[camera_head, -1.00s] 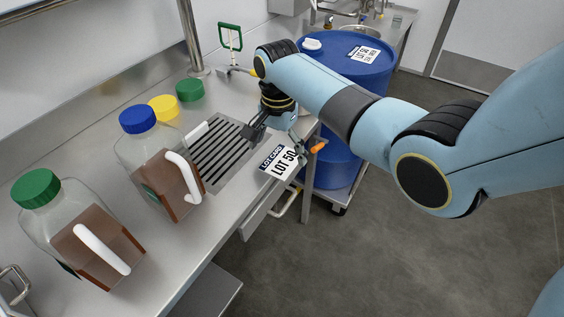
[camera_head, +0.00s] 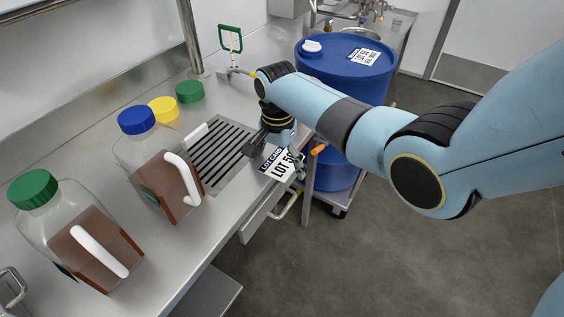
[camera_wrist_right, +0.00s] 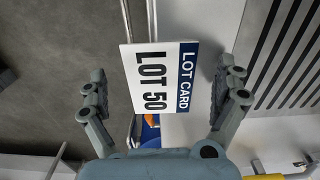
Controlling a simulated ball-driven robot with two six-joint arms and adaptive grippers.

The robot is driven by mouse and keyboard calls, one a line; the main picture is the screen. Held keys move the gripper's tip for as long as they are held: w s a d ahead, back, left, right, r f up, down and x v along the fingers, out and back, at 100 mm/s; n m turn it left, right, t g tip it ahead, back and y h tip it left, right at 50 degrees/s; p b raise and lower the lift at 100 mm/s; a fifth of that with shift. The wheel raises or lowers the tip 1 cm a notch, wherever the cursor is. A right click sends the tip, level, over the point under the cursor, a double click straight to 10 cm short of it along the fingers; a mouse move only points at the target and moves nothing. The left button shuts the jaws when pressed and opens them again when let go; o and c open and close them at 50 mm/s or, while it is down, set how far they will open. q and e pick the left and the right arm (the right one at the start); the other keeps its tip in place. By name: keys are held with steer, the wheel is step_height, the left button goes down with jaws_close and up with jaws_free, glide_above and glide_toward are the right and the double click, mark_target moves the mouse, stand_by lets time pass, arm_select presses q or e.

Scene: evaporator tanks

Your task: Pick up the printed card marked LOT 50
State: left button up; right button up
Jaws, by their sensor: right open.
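The printed card marked LOT 50 (camera_head: 282,163) is white with a dark blue LOT CARD band. It is at the front edge of the steel counter, beside the slotted drain, and part of it reaches past the edge. My right gripper (camera_head: 274,160) is over the card and hides part of its right side. In the right wrist view the card (camera_wrist_right: 160,78) shows between the two open fingers of the gripper (camera_wrist_right: 166,90), with a gap on both sides. I cannot tell the height between fingers and card. My left gripper is not in view.
Two jugs of brown liquid, one blue-capped (camera_head: 158,170) and one green-capped (camera_head: 75,238), stand on the counter to the left. Loose yellow (camera_head: 163,109) and green (camera_head: 189,91) caps lie behind. A blue drum (camera_head: 345,70) stands beyond the counter's end.

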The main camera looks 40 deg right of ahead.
steer(key=c, duration=1.1)
steer(key=shift+s+f, duration=0.1)
